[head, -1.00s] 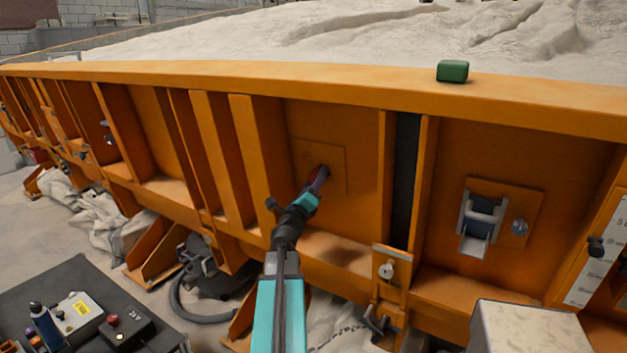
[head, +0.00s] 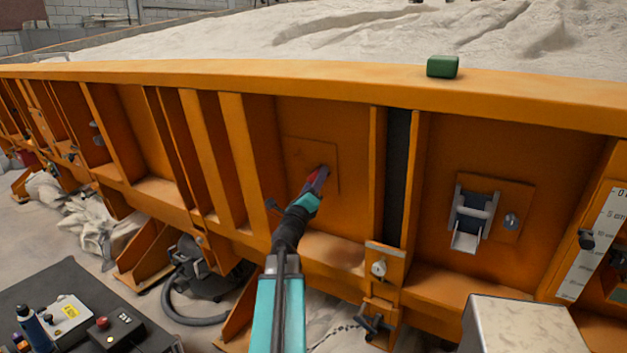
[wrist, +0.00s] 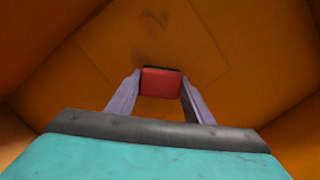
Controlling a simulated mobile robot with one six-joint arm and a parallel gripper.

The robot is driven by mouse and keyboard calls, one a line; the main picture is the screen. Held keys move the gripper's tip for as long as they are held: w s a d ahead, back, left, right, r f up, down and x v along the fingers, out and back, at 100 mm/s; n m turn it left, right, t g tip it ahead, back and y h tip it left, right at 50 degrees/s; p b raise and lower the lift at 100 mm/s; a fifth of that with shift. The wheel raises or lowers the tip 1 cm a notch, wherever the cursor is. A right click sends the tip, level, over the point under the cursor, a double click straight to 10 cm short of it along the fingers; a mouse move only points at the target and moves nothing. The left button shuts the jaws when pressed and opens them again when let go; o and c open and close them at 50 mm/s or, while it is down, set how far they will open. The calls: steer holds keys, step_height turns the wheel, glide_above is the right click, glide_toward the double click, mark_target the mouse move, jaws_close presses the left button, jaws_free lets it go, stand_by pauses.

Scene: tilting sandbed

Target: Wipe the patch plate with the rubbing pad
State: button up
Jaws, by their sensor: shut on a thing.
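The patch plate (head: 310,150) is a square orange plate on the orange side wall of the sandbed. In the wrist view the patch plate (wrist: 205,45) fills the upper middle and has a dark smudge. My gripper (head: 318,180) is in front of the plate's lower right part. In the wrist view my gripper (wrist: 160,90) is shut on the red rubbing pad (wrist: 160,82), which has a dark far edge. The pad's face toward the plate is hidden, and I cannot tell whether it touches the plate.
A green block (head: 442,66) lies on the sandbed's top rim (head: 330,80). Vertical ribs (head: 240,150) stand on both sides of the plate's bay. A latch (head: 470,220) is on the panel to the right. A dark table (head: 60,310) with several items is at lower left.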

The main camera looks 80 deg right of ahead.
steer(key=shift+s+a+b, duration=0.3)
steer(key=shift+s+b, duration=0.1)
steer(key=shift+s, duration=0.55)
steer(key=shift+r+p, duration=0.85)
steer(key=shift+r, duration=0.2)
steer(key=shift+w, duration=0.15)
steer(key=shift+w+d+r, duration=0.1)
steer(key=shift+w, duration=0.35)
steer(key=shift+w+d+f+p, duration=0.15)
steer(key=shift+w+p, duration=0.15)
steer(key=shift+w, duration=0.4)
steer(key=shift+w+d+f+p, duration=0.15)
steer(key=shift+w+p, duration=0.15)
steer(key=shift+w, duration=0.4)
steer(key=shift+r, duration=0.1)
